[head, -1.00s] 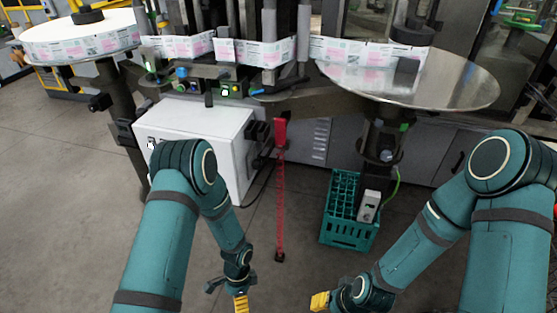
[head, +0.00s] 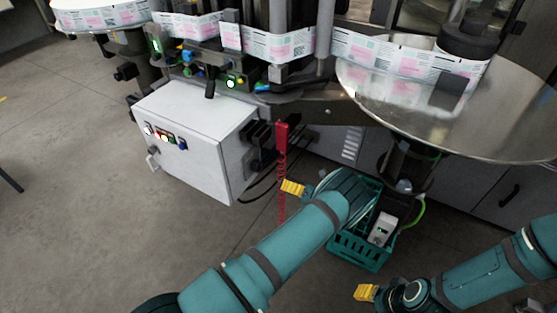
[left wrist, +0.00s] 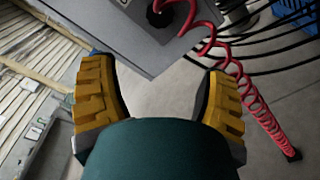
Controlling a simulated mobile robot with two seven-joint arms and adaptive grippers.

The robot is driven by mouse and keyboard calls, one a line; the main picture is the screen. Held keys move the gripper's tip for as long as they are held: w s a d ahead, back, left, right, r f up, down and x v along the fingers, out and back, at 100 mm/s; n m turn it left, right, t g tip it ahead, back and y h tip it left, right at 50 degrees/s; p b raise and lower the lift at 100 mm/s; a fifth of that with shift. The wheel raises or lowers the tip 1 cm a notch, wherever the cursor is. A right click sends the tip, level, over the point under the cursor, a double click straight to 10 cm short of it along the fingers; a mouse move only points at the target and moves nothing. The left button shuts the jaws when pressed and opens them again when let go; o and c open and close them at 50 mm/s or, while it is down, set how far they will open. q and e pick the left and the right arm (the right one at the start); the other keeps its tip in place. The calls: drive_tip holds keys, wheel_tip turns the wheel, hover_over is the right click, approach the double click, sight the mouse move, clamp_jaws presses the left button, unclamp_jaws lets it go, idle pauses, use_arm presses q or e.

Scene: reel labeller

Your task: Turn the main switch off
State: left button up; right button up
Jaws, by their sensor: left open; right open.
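The white control cabinet (head: 205,150) stands left of centre in the head view. Its front has a row of coloured buttons (head: 165,135) and a small grey handle (head: 152,158) at the left edge; which of these is the main switch I cannot tell. My left gripper (head: 293,187) is to the right of the cabinet, beside the red coiled cable, apart from the front controls. In the left wrist view its yellow fingers (left wrist: 160,95) are spread, with nothing between them. My right gripper (head: 366,292) is low at right, open and away from the cabinet.
A red coiled cable (head: 281,165) hangs right of the cabinet; it also crosses the left wrist view (left wrist: 245,85). A green crate (head: 350,250) with a small grey device (head: 382,230) stands behind my left arm. A round metal table (head: 440,110) overhangs at right.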

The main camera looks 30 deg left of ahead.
sight(260, 168)
use_arm(q)
drive_tip(key=shift+m+t+y, duration=0.3)
drive_tip(key=w+a, duration=0.1)
drive_tip(key=a, duration=0.7)
drive_tip(key=w+a+r, duration=0.1)
drive_tip(key=a, duration=0.3)
drive_tip(key=shift+w+a, duration=0.3)
drive_tip(key=c, duration=1.2)
